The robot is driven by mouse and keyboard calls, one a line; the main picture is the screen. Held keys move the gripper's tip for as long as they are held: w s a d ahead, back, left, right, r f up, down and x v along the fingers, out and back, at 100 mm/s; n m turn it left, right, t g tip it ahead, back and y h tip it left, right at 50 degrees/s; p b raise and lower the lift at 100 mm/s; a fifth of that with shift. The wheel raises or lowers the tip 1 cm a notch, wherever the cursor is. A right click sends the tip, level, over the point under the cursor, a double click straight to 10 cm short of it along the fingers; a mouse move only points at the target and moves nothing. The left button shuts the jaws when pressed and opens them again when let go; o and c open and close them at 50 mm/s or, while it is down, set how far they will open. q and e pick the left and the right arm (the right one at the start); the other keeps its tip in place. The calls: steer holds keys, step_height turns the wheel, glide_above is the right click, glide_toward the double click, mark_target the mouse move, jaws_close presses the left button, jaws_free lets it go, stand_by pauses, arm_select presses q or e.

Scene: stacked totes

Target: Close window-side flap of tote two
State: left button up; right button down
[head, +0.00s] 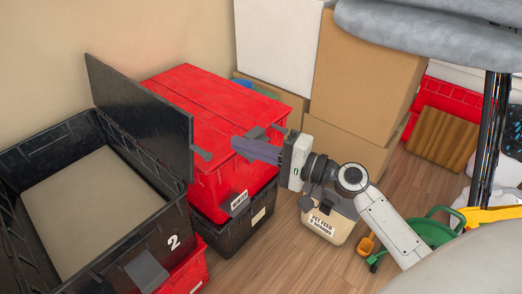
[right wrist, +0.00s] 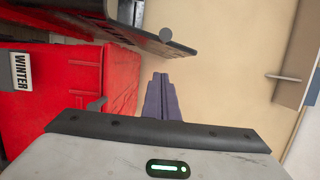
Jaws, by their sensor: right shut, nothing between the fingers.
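Tote two (head: 112,262) is a black tote marked "2" at the left in the head view, open on top with a beige surface inside. One black flap (head: 145,112) stands raised on its right side, with a grey knob at its edge. The flap also shows at the top of the right wrist view (right wrist: 90,28). My right gripper (head: 240,146) is shut and empty, to the right of the flap and apart from it, by the red tote's lid. Its fingers (right wrist: 162,80) point at the wall in the right wrist view. I cannot tell which side faces a window. My left gripper is out of view.
A closed red tote (head: 205,88) on a black tote (head: 238,215) stands right of tote two. Cardboard boxes (head: 365,80) stand behind my gripper. A labelled tub (head: 328,222) and green toy wheelbarrow (head: 430,228) are on the wooden floor.

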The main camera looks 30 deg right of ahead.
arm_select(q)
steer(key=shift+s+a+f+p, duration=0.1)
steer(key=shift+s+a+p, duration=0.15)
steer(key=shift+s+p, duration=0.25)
arm_select(e)
steer(key=a, duration=0.3)
steer(key=w+a, duration=0.1)
steer(key=a, duration=0.1)
steer(key=shift+a, duration=0.2)
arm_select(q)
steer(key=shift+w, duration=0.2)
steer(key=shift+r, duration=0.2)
